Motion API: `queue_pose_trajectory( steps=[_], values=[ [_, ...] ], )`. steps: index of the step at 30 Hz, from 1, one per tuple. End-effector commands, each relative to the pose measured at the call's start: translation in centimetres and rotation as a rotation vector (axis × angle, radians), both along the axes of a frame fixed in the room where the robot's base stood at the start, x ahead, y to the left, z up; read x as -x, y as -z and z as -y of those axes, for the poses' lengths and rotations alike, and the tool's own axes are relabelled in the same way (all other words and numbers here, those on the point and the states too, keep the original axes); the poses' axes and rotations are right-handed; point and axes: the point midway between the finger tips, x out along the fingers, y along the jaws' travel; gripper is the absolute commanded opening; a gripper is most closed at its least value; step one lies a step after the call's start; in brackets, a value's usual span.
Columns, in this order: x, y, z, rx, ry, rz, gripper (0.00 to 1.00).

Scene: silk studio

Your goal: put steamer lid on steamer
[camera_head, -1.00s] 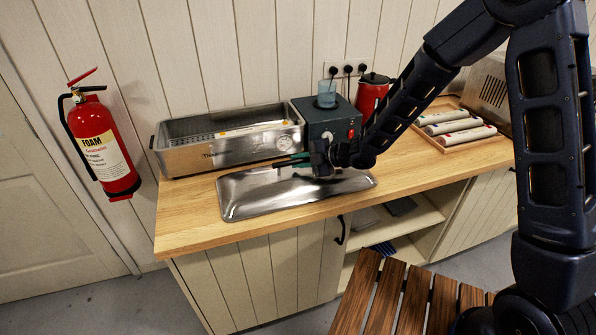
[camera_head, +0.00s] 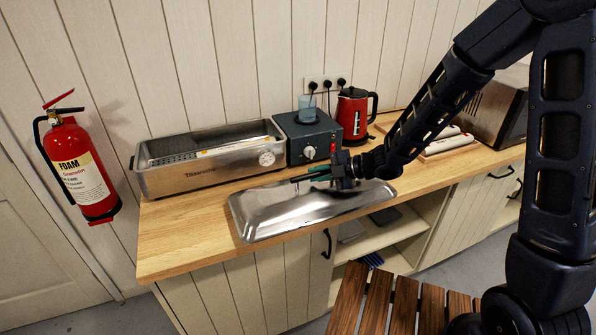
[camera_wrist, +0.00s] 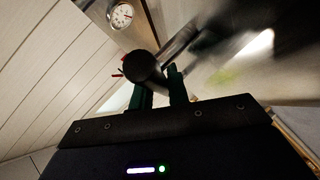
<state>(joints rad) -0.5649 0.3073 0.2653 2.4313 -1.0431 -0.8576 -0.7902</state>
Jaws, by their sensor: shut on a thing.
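The steamer (camera_head: 200,178) is a long open steel box with a round dial (camera_head: 267,159) on its front, standing at the back left of the counter. The steamer lid (camera_head: 275,212) is a shiny rectangular steel cover in front of it, near the counter's front edge. I cannot tell whether it touches the wood. My gripper (camera_head: 320,173) is shut on the lid's dark handle, above the lid. In the wrist view the handle's round dark end (camera_wrist: 146,68) shows between the green fingers, and the blurred lid (camera_wrist: 235,75) lies at the right.
A dark box with a knob (camera_head: 306,138) stands right of the steamer, with a blue cup (camera_head: 307,108) on top. A red kettle (camera_head: 352,114) and a tray with rolls (camera_head: 445,144) are further right. Bare wood (camera_head: 185,235) lies at the left.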

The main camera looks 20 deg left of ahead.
Motion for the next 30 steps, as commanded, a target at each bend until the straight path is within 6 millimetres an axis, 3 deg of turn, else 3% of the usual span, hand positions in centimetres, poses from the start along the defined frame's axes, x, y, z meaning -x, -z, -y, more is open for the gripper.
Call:
queue_pose_trajectory(
  steps=[3, 9, 18, 23, 30],
  values=[
    [-0.4, -0.1, 2.5, -0.001, 0.004, 0.001, 0.0],
    [-0.5, -0.1, 5.2, -0.001, 0.002, 0.001, 0.0],
    [-0.6, -0.1, 6.5, -0.001, -0.001, 0.001, 0.0],
    [-1.2, -1.2, 5.0, -0.004, -0.007, 0.003, 0.0],
    [-2.8, -6.4, -1.3, -0.007, -0.03, 0.008, 0.0]
  ],
)
